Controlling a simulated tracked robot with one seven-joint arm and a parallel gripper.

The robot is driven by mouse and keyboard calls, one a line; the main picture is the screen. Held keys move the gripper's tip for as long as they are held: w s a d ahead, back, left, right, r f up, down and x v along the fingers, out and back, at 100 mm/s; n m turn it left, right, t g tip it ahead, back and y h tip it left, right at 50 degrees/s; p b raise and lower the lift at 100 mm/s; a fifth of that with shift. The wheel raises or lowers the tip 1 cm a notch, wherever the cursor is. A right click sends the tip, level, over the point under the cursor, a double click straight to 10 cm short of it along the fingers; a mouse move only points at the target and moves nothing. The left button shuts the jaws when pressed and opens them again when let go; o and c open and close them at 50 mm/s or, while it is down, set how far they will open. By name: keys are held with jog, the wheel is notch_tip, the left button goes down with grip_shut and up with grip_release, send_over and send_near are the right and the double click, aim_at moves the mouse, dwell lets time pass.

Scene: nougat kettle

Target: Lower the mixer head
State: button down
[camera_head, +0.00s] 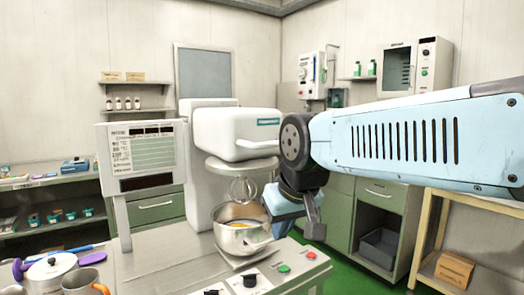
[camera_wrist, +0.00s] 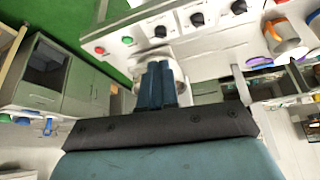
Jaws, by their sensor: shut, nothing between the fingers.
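The white mixer head (camera_head: 232,133) sits on its column above the kettle, with a pale bar (camera_head: 257,144) jutting from its side toward my arm. A wire whisk (camera_head: 243,190) hangs below the head, over the metal bowl (camera_head: 240,236); its lower end is near the bowl's rim. My gripper is to the right of the bowl and lower than the mixer head, partly hidden by my own wrist in the head view. In the wrist view my gripper (camera_wrist: 160,68) has its dark blue fingers together, empty, with a metallic rounded surface partly hidden behind them.
A control panel with dark knobs (camera_head: 250,280) and red and green buttons lies in front of the bowl. A display panel (camera_head: 146,155) stands left of the mixer. Green cabinets (camera_head: 380,196) stand behind my arm.

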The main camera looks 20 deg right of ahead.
jog(key=w+d+r+n+g, duration=0.1)
jog(key=w+d+r, duration=0.4)
jog(key=r, duration=0.5)
jog(key=w+d+r+g, duration=0.1)
jog(key=w+d+r, duration=0.2)
jog(key=w+r, duration=0.5)
jog(key=w+d+r+n+g, duration=0.1)
jog(key=w+d+r, duration=0.3)
jog(key=r, duration=0.8)
jog(key=x, duration=1.4)
jog(key=shift+s+a, duration=0.2)
jog(key=shift+a, duration=0.2)
jog(key=shift+d, duration=0.1)
